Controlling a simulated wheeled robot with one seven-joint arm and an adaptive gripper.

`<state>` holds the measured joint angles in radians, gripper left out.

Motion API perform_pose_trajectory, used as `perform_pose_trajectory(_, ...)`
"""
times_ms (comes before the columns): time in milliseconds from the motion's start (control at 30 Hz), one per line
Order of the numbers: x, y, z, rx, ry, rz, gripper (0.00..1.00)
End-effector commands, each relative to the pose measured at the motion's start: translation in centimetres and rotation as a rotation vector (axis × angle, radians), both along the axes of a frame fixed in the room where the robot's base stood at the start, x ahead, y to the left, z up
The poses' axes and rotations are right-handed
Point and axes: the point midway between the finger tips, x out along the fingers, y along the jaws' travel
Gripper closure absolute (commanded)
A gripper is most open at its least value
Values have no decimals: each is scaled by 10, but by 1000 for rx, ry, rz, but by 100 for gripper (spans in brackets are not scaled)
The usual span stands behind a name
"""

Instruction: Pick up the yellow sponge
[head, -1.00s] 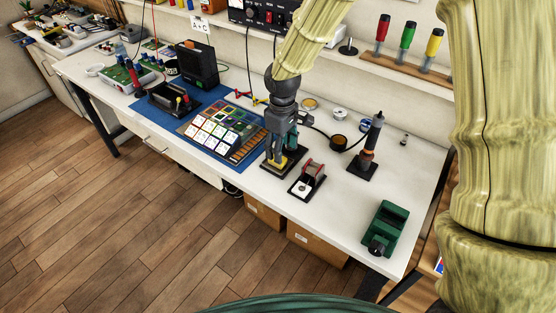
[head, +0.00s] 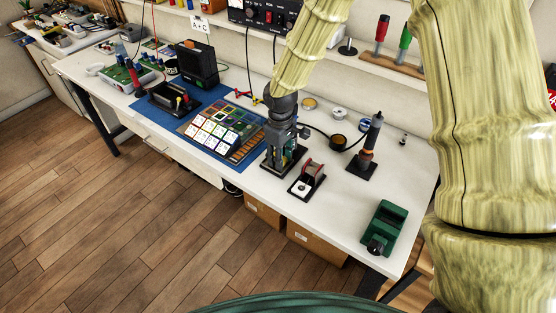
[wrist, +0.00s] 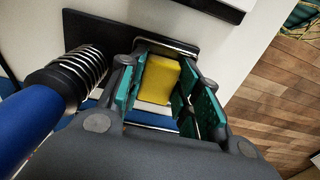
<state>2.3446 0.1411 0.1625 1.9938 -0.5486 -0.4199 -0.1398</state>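The yellow sponge (wrist: 159,80) shows in the wrist view, lying in the dark base of a soldering iron stand (wrist: 88,32). My gripper (wrist: 163,88) is open, with its teal-padded fingers on the left and right of the sponge. A narrow gap seems to show on the left; whether the right finger touches cannot be told. In the head view my gripper (head: 281,167) is down over the stand on the white bench, and it hides most of the sponge.
The blue-handled soldering iron (wrist: 36,125) and its spring holder stand close to the left finger. A small stand with a red reel (head: 307,180) is just right of my gripper. The blue mat (head: 192,106) is to the left; a green device (head: 386,226) is front right.

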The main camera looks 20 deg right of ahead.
Motion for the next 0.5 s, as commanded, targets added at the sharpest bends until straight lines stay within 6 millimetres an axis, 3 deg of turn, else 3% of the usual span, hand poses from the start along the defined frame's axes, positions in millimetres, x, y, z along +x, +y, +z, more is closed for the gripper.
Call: perform_pose_trajectory(500, 1, 0, 9, 0, -2, -1, 76)
